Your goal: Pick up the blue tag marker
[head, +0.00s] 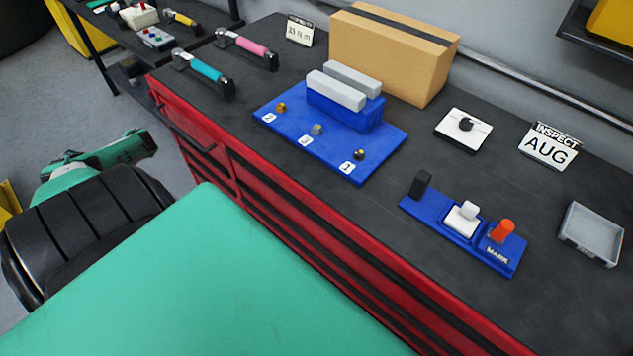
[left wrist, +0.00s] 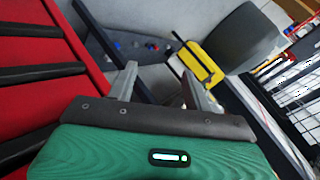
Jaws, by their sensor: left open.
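A blue holder (head: 461,237) marked MARK lies on the dark bench top at the right in the head view. A black upright piece (head: 420,184), a white piece (head: 463,218) and an orange-red piece (head: 502,231) sit on it. I cannot tell a separate blue marker apart from this holder. In the left wrist view my left gripper (left wrist: 158,75) is open and empty, its two grey fingers apart, beside the red drawer front and away from the holder. My right gripper shows in neither view.
A blue numbered board (head: 341,163) with grey blocks stands behind the holder, before a cardboard box (head: 390,55). Teal (head: 205,72) and pink (head: 246,48) handled tools lie at left.

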